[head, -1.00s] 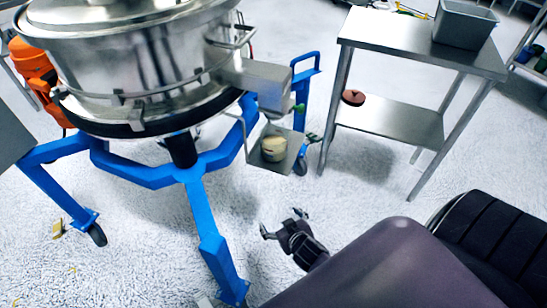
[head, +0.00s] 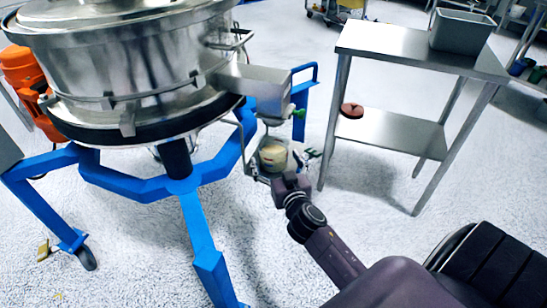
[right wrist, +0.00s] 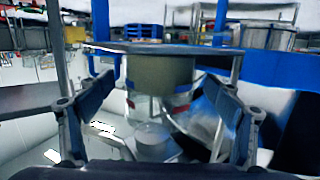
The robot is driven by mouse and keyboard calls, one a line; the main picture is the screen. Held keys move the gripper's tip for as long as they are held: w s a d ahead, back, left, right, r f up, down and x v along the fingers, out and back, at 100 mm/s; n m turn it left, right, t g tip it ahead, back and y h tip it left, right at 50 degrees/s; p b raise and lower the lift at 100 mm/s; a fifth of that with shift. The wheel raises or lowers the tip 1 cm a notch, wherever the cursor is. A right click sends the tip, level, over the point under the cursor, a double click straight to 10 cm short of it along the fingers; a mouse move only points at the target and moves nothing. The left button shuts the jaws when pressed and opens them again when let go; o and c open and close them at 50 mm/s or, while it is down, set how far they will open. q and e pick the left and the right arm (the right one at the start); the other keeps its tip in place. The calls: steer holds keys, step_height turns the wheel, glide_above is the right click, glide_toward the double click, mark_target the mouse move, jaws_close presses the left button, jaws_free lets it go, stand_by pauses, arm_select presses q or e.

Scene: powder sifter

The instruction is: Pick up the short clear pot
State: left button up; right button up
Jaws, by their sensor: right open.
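The short clear pot (head: 273,157) holds something beige and stands on the small tray (head: 250,172) below the sifter's spout. My right gripper (head: 288,167) is at the pot's near right side, with its fingers apart, and partly hides the tray. In the right wrist view a beige and clear round body, which looks like the pot (right wrist: 160,76), lies between the two spread fingers (right wrist: 160,92). Whether a finger touches it cannot be told. My left gripper is not in view.
The steel sifter (head: 140,60) and its spout (head: 255,85) hang over the tray. Its blue wheeled frame (head: 195,220) is to the left. A steel table (head: 400,50) stands to the right, with a grey bin (head: 462,28) on top and a reddish-brown object (head: 351,110) on its lower shelf.

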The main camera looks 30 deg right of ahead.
steer(key=shift+x, duration=1.1)
steer(key=c, duration=1.4)
